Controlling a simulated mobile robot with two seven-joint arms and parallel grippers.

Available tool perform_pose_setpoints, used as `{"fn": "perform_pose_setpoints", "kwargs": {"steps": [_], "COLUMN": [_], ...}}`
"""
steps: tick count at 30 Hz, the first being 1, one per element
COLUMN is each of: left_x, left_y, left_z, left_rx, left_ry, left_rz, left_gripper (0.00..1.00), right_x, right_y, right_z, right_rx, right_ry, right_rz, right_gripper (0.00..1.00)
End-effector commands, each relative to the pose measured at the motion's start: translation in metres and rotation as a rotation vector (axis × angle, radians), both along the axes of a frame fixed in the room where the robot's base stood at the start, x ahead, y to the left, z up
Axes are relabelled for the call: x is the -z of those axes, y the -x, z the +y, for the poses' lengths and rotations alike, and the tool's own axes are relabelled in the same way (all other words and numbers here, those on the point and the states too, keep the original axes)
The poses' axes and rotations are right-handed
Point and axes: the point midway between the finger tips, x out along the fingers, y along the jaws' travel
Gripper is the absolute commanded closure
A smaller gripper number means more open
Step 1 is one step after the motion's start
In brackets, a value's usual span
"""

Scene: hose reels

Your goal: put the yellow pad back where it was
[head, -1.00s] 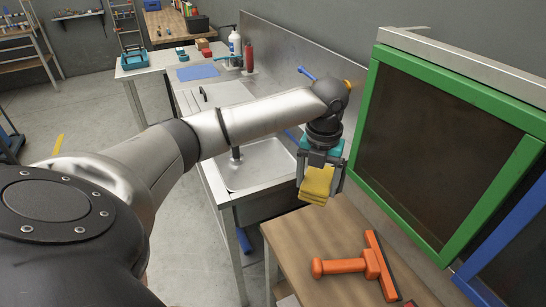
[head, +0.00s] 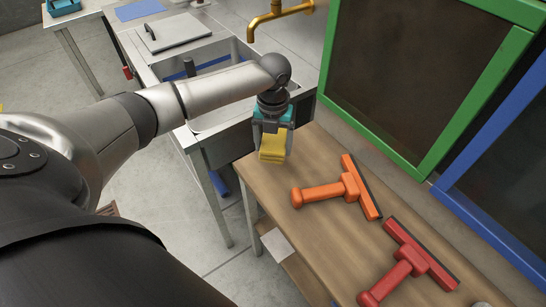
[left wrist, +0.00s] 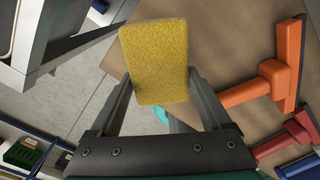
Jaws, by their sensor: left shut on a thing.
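The yellow pad (head: 273,149) is held between the fingers of my left gripper (head: 272,143), which is shut on it. The pad hangs at the back left corner of the wooden table (head: 300,230). In the left wrist view the pad (left wrist: 155,62) fills the space between the two fingers, with the table top and the floor behind it. I cannot tell exactly how high above the table it is. My right gripper is not in view.
An orange squeegee (head: 325,193) and a red squeegee (head: 403,267) lie on the table to the right of the pad. A sink counter (head: 215,118) with a brass tap (head: 262,22) stands behind. Green-framed (head: 424,168) and blue-framed (head: 520,265) dark boards stand along the wall.

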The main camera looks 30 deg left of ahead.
Motion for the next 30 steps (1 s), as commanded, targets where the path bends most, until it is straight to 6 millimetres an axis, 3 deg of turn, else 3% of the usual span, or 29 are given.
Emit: {"fn": "perform_pose_setpoints", "kwargs": {"steps": [5, 12, 24, 25, 30], "left_x": [0.012, 0.047, 0.051, 0.05, 0.05], "left_y": [0.0, 0.0, 0.0, 0.0, 0.0], "left_z": [0.0, 0.0, 0.0, 0.0, 0.0], "left_rx": [0.0, 0.0, 0.001, 0.001, 0.001], "left_ry": [0.0, -0.001, -0.001, -0.002, -0.001], "left_rz": [-0.001, 0.001, -0.001, -0.001, -0.001], "left_gripper": [0.72, 0.72, 0.72, 0.15, 0.0], "right_x": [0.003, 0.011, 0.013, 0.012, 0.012], "right_y": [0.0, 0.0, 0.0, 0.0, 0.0], "right_z": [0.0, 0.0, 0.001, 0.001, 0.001], "right_rx": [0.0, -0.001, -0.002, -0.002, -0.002], "right_ry": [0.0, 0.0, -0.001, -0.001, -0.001], "right_rz": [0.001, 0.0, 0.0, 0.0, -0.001], "right_gripper": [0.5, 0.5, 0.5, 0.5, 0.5]}}
